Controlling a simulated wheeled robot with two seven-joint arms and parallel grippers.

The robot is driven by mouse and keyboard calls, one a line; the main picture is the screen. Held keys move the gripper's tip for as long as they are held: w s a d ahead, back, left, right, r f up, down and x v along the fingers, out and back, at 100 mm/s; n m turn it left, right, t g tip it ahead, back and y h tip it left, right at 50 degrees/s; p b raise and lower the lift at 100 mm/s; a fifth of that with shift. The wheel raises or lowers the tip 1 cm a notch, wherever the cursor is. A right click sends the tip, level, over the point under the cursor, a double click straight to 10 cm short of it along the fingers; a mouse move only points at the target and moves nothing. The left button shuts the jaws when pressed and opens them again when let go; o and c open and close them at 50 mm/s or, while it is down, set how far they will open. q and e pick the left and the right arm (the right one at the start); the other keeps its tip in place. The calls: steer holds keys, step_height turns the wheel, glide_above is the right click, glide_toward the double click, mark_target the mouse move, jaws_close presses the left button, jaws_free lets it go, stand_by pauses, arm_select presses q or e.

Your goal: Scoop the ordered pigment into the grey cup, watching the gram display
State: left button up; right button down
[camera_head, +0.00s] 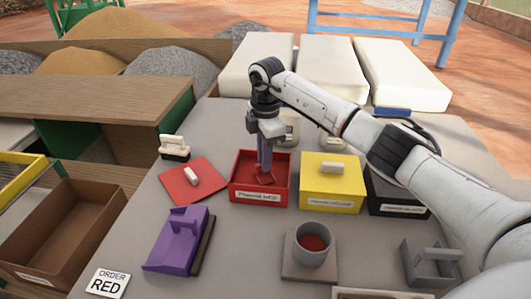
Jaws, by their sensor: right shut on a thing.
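My right gripper (265,136) is above the red bin (259,197), shut on an upright scoop (265,157) whose lower end is down in the red pigment inside the bin. The grey cup (313,259) stands on a flat grey-brown plate (297,276) at the front middle, with red pigment (313,242) visible inside. A white order card (107,283) at the front left reads "ORDER RED". No readable gram display shows. My left gripper is not in view.
A yellow bin (332,195) and a black bin (399,206) stand right of the red one. White sacks (330,73) lie behind; my right arm passes over the right side.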

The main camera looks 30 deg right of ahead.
steer(key=shift+w, duration=0.25)
steer(key=shift+w+g+b, duration=0.25)
steer(key=shift+g+b, duration=0.2)
steer(key=shift+g, duration=0.15)
step_height(320, 180, up, 14)
steer(key=w+p, duration=0.2)
steer(key=p, duration=0.1)
steer(key=shift+d+r, duration=0.2)
